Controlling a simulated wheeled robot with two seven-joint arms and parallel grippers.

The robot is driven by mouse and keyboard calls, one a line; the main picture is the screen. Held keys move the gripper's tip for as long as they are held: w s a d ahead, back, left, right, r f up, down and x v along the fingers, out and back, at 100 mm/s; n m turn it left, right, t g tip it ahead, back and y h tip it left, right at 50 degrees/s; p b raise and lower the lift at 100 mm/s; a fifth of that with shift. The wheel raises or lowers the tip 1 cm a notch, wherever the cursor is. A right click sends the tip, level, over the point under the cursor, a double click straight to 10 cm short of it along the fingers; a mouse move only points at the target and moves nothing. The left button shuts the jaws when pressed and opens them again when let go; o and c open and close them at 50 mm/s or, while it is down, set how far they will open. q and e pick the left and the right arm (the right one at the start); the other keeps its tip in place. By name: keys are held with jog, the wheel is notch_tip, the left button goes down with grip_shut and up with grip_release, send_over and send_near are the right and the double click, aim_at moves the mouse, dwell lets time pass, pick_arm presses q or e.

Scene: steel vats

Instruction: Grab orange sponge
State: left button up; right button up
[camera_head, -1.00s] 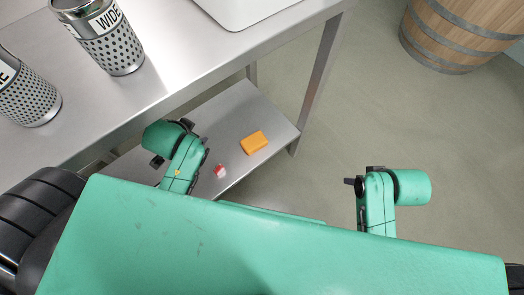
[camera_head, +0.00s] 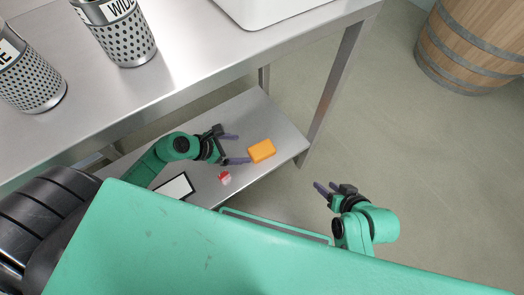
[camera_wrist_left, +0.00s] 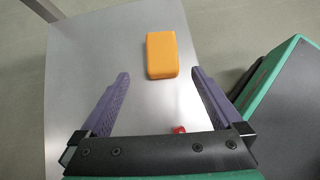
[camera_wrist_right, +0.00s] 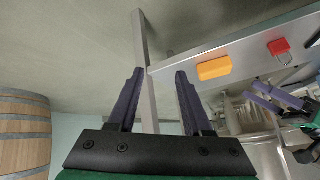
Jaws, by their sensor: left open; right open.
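The orange sponge (camera_head: 261,151) lies on the lower steel shelf (camera_head: 283,128), near its right end. It also shows in the left wrist view (camera_wrist_left: 161,55) and in the right wrist view (camera_wrist_right: 214,68). My left gripper (camera_head: 243,149) is open above the shelf, just left of the sponge. In the left wrist view the sponge sits ahead of the two purple fingers (camera_wrist_left: 160,78), near the middle of the gap and apart from them. My right gripper (camera_head: 324,189) is open and empty over the floor, right of the shelf.
A small red object (camera_head: 225,178) lies on the shelf near my left gripper. A dark-framed white panel (camera_head: 174,187) is left of it. The steel table top (camera_head: 200,60) overhangs the shelf, with a table leg (camera_head: 335,95) at right. A wooden barrel (camera_head: 470,45) stands at upper right.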

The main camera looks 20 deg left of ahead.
aim_at(261, 149)
pick_arm(q)
jog(key=b+x, duration=0.1)
jog(key=x, duration=0.5)
jog(key=shift+b, duration=0.4)
jog(key=shift+w+d+f, duration=0.35)
jog(key=shift+d+f, duration=0.05)
jog(key=shift+f, duration=0.05)
jog(key=b+x, duration=0.2)
jog(key=x, duration=0.2)
jog(key=shift+d+f+b, duration=0.1)
jog(key=shift+d+b, duration=0.15)
jog(key=shift+b, duration=0.05)
jog(key=shift+w+d, duration=0.1)
pick_arm(e)
jog(key=a+f+m+t+y, duration=0.1)
jog(key=a+f+t+y, duration=0.1)
jog(key=a+f+t, duration=0.2)
jog(key=shift+w+a+y, duration=0.25)
jog(key=shift+a+y, duration=0.05)
jog(key=shift+a, duration=0.45)
